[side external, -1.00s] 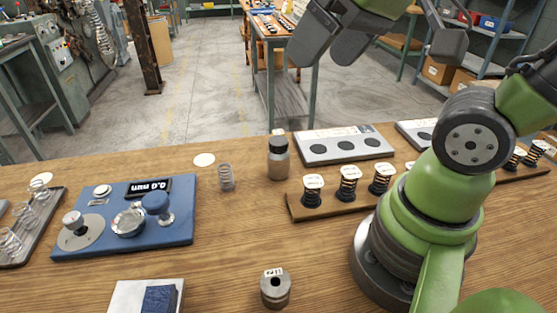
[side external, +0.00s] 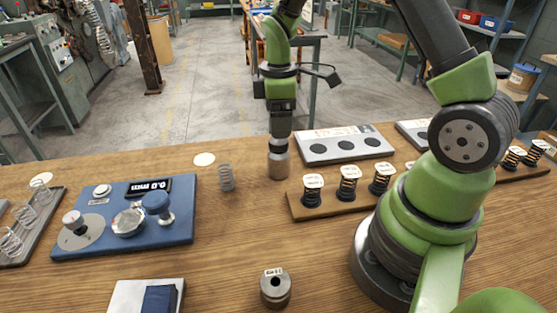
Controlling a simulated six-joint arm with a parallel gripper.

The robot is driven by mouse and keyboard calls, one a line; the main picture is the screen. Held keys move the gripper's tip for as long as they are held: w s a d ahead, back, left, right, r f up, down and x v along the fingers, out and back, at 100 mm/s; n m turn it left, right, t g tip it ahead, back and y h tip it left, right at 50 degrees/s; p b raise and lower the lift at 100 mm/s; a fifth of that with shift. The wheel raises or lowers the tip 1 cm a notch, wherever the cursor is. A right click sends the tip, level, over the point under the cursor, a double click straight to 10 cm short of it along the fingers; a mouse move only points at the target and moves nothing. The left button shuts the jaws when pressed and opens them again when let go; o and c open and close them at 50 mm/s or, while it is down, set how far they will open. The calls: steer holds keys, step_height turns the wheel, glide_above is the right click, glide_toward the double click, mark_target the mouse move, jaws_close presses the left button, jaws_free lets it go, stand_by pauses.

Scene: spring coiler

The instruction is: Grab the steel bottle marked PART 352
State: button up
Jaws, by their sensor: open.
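A small steel bottle (side external: 279,168) stands upright on the wooden bench, left of the grey block with dark round holes. Its marking is too small to read. My gripper (side external: 280,143) points straight down over the bottle, with its fingers at the height of the bottle's dark cap. The fingers hide most of the cap and neck. From this side I cannot tell whether they touch the bottle. The gripper is open.
A loose clear spring (side external: 226,178) stands left of the bottle, near a white disc (side external: 204,160). The grey holed block (side external: 343,146) and a wooden rack (side external: 330,205) with tagged dark springs lie close on the right. A blue gauge device (side external: 125,215) is further left. A tagged steel cylinder (side external: 275,289) stands in front.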

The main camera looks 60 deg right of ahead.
mark_target(278, 141)
step_height(278, 141, down, 7)
steer(key=shift+w+f, duration=0.1)
stand_by(0.3)
steer(key=c, duration=1.1)
